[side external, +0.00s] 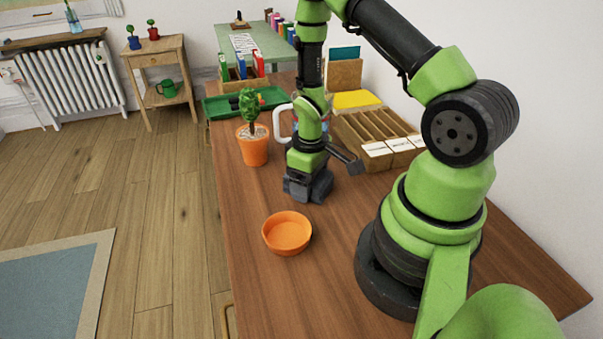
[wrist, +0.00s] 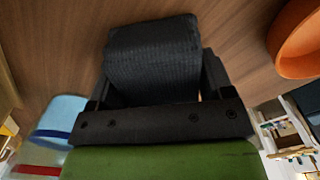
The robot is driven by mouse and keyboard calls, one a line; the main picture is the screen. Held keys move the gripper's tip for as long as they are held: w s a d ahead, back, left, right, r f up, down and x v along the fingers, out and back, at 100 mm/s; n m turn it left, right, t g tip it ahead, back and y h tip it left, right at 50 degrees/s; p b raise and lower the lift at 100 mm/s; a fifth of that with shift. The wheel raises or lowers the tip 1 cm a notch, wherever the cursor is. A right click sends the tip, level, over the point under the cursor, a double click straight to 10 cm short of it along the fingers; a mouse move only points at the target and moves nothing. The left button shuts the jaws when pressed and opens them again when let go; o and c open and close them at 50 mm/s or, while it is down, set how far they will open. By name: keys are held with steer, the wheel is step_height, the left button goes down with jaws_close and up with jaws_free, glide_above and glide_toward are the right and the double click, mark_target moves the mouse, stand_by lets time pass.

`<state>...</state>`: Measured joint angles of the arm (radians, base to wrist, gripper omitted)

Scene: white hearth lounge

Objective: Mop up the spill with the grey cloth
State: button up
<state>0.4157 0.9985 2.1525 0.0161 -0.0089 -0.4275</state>
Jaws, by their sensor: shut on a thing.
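My gripper (side external: 308,192) points down low over the wooden table, behind the orange bowl in the side view. It is shut on the grey cloth (wrist: 152,60), which shows in the wrist view as a dark, ribbed bundle between the fingers. In the side view the dark cloth and the dark fingers are hard to tell apart. I cannot tell whether the cloth touches the table. No spill can be made out in either view; the gripper and arm hide part of the tabletop.
The orange bowl (side external: 287,234) stands close in front; a potted plant (side external: 254,145) is left of the arm. The table's near left is bare.

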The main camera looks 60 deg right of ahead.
steer(key=shift+s+a, duration=0.35)
steer(key=shift+s, duration=0.4)
steer(key=shift+w+d, duration=0.6)
steer(key=shift+w, duration=0.7)
steer(key=shift+w+d, duration=0.55)
steer(key=shift+w, duration=0.75)
steer(key=shift+w+d, duration=0.6)
steer(key=shift+w, duration=0.7)
steer(key=shift+s+a, duration=0.6)
steer(key=shift+s, duration=0.7)
steer(key=shift+s+a, duration=0.55)
steer(key=shift+s, duration=0.75)
steer(key=shift+s+a, duration=0.6)
steer(key=shift+s, duration=0.7)
steer(key=shift+s+r, duration=0.1)
steer(key=shift+r, duration=3.9)
